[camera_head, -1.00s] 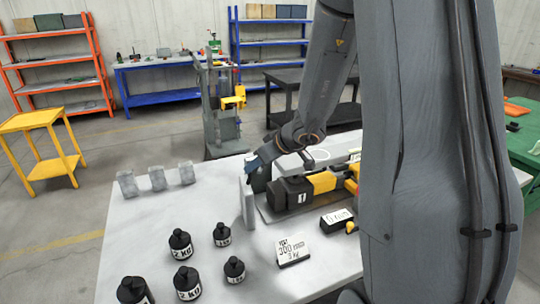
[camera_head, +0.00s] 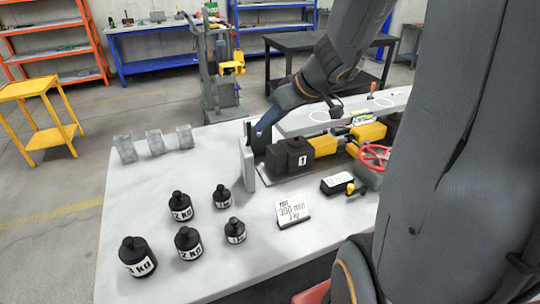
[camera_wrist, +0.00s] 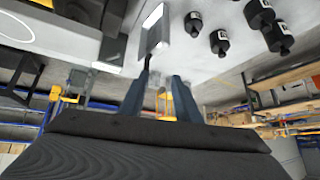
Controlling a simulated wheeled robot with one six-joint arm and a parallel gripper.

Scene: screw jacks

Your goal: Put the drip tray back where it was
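A thin grey slab-like piece (camera_head: 247,163), which looks like the drip tray, stands on edge on the table beside the black block marked 1. In the wrist view it shows as a shallow rimmed plate (camera_wrist: 153,33) just beyond the fingertips, with a dark narrow stem (camera_wrist: 146,62) reaching toward the left finger. My gripper (camera_head: 257,138) is close behind the slab, reaching down from the right. In the wrist view its two blue fingers (camera_wrist: 163,80) stand apart with a clear gap between them. Whether the stem touches a finger is unclear.
A black and yellow screw jack (camera_head: 320,146) with a red handwheel (camera_head: 374,156) lies right of the slab. Several black weights (camera_head: 187,242), a sign (camera_head: 293,210) and grey blocks (camera_head: 154,143) stand on the white table (camera_head: 130,195). A pale raised plate (camera_head: 345,117) lies behind the jack.

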